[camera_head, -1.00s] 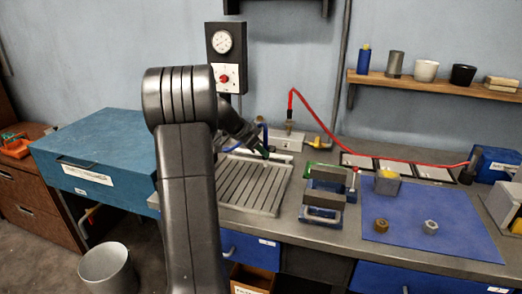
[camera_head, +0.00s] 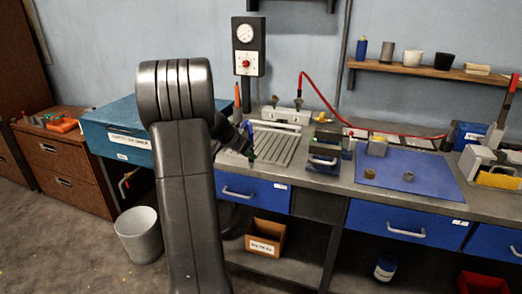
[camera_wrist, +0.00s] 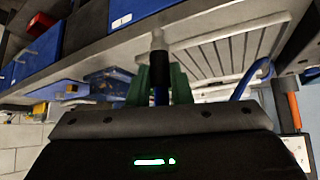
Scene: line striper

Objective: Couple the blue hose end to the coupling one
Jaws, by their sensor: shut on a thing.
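My gripper (camera_wrist: 160,82), with green fingers, is shut on the blue hose (camera_wrist: 160,97). The hose's grey metal end (camera_wrist: 157,42) sticks out past the fingertips in the wrist view. In the head view my gripper (camera_head: 251,155) is at the left front of the ribbed tray, by the bench's front edge, and the hose end cannot be made out there. A pale coupling block (camera_head: 284,117) stands at the back of the bench, apart from my gripper. Its left coupling (camera_head: 275,101) looks bare; the red hose (camera_head: 318,85) meets the right one (camera_head: 298,103). Coupling numbers are unreadable.
The ribbed tray (camera_head: 270,145) lies between my gripper and the block. A vise (camera_head: 324,155) and a blue mat (camera_head: 420,175) with metal parts are to the right.

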